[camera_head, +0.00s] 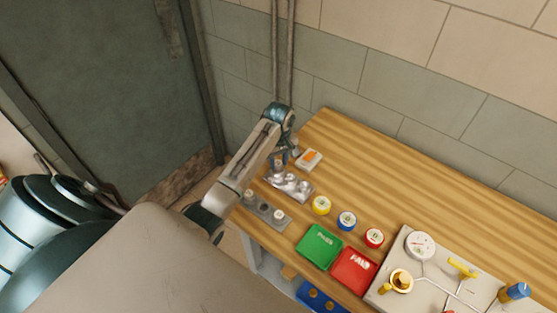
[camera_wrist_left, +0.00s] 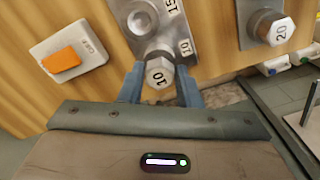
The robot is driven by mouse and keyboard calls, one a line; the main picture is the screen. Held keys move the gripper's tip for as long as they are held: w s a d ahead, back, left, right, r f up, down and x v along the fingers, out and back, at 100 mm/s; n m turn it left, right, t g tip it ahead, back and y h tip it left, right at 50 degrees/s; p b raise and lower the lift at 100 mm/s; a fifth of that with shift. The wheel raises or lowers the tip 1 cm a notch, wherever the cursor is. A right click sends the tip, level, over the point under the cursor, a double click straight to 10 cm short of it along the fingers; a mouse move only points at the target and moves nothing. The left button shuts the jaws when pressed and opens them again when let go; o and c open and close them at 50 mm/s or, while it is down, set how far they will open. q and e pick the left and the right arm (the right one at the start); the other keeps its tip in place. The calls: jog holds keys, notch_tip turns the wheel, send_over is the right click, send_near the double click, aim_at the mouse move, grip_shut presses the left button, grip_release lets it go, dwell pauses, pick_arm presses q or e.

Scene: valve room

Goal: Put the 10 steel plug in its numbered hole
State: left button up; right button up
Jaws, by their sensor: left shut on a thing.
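My left gripper (camera_head: 279,168) is over the far left end of the bench, at the steel block with numbered places (camera_head: 296,188). In the left wrist view, its two blue-grey fingers stand either side of the steel plug marked 10 (camera_wrist_left: 160,73) and are shut on it. The plug's hexagonal head faces the camera. It overlaps the end of the block (camera_wrist_left: 182,22) beside a 10 label; a 15 label is further along. The hole under the plug is hidden, so I cannot tell how deep it sits. My right gripper is not in view.
A plug marked 20 (camera_wrist_left: 277,31) stands in a grey holder, also seen in the head view (camera_head: 262,212). An orange-switched white box (camera_head: 309,159) is close behind. Yellow (camera_head: 321,205), blue and red round pieces, green (camera_head: 320,247) and red trays and a gauge panel lie right.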

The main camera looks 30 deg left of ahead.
pick_arm(q)
jog(key=shift+f, duration=0.3)
jog(key=shift+f, duration=0.15)
dwell(0.9)
jog(key=o, duration=1.1)
jog(key=shift+r, duration=4)
jog(key=shift+f, duration=0.1)
